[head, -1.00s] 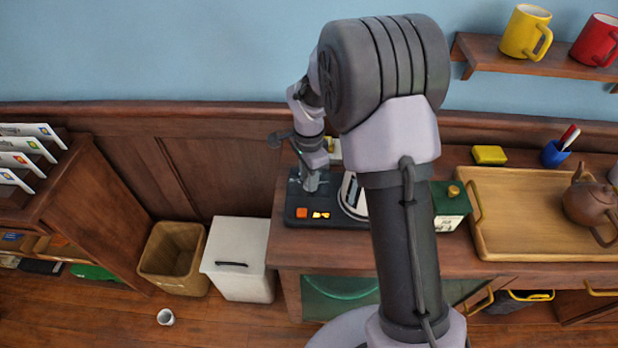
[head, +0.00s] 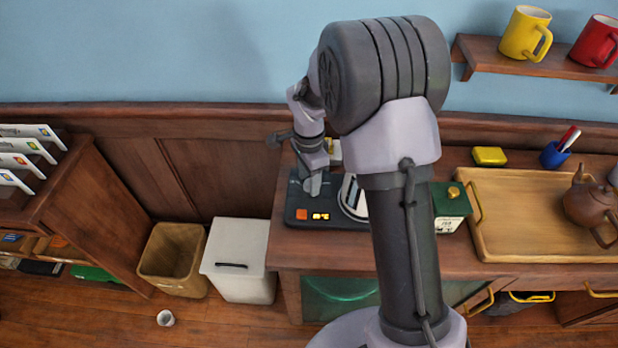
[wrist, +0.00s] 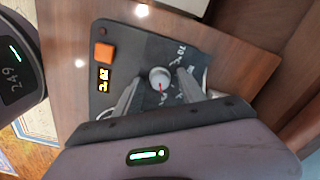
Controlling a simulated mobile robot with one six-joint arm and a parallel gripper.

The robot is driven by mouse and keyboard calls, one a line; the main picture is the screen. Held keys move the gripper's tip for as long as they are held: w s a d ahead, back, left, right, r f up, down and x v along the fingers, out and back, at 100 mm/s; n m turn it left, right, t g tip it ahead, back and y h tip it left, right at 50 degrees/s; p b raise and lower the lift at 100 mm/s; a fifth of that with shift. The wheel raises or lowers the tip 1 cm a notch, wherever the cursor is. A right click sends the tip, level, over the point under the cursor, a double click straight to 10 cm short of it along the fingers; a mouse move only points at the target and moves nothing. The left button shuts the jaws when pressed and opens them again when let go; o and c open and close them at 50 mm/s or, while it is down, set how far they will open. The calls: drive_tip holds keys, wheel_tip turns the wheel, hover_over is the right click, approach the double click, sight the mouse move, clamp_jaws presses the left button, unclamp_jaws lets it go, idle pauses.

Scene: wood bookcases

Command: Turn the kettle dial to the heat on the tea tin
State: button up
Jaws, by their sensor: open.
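The kettle base (head: 290,216) is a dark panel on the cabinet top with an orange button and a lit display (head: 320,216), whose digits I cannot read surely. In the wrist view its round grey dial (wrist: 160,77) has a red mark pointing toward my gripper's body; "70°C" is printed nearby. My gripper (wrist: 158,90) is open, one finger on each side of the dial; contact is unclear. The kettle (head: 349,196), white and dark, is partly hidden behind my arm. The green tea tin (head: 450,207) with a gold knob stands right of my arm; its label is too small to read.
A wooden tray (head: 540,252) with a brown teapot (head: 590,205) lies to the right. A yellow block (head: 489,156) and blue pen cup (head: 554,154) stand behind it. Bins (head: 238,260) stand on the floor left of the cabinet.

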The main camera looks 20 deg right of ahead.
wheel_tip(320, 180, up, 17)
drive_tip(key=p, duration=0.6)
drive_tip(key=shift+r, duration=0.2)
